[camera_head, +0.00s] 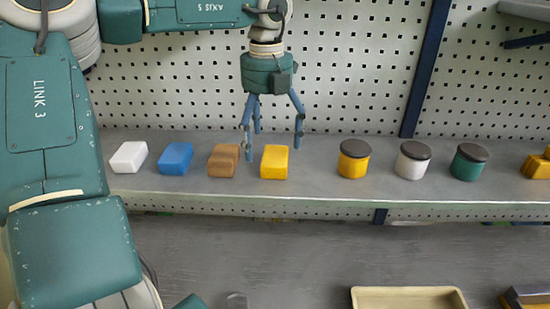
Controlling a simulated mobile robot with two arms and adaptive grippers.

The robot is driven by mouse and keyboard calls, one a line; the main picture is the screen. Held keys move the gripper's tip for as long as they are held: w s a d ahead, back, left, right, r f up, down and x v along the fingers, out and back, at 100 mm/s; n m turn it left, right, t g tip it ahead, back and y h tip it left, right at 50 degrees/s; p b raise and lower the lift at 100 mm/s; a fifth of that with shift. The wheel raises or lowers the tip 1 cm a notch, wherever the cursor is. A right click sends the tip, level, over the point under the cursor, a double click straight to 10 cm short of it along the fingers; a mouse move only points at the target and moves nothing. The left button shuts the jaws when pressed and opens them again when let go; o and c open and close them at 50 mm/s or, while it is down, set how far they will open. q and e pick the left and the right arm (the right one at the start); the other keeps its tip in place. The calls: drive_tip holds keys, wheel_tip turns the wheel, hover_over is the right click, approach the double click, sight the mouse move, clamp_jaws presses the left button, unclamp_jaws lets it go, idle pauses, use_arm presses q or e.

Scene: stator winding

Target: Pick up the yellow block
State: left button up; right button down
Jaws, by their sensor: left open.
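The yellow block (274,163) stands on the grey shelf (320,188), between a brown block (223,160) on its left and a yellow jar on its right. My left gripper (272,140) hangs pointing down, with its blue fingers spread open. One finger is at the left side of the yellow block, and another is at its upper right. The third finger shows behind. Nothing is held. I cannot tell whether any finger touches the block. My right gripper is not in view.
A blue block (175,158) and a white block (129,157) sit further left. A yellow jar (353,165), a white jar (411,166) and a green jar (468,167) stand to the right. A perforated panel (350,60) rises behind. A beige tray (408,297) is at the lower right.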

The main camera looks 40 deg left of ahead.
sight(270, 154)
use_arm(q)
drive_tip(key=f+p, duration=0.2)
drive_tip(key=f, duration=0.1)
drive_tip(key=shift+w+d+f, duration=0.1)
drive_tip(key=shift+w+f, duration=0.1)
drive_tip(key=shift+f, duration=0.5)
drive_tip(key=shift+c, duration=0.3)
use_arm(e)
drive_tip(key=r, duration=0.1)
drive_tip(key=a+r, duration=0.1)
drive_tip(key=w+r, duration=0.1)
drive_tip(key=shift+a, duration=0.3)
use_arm(q)
drive_tip(key=c, duration=1.3)
drive_tip(key=shift+c, duration=0.4)
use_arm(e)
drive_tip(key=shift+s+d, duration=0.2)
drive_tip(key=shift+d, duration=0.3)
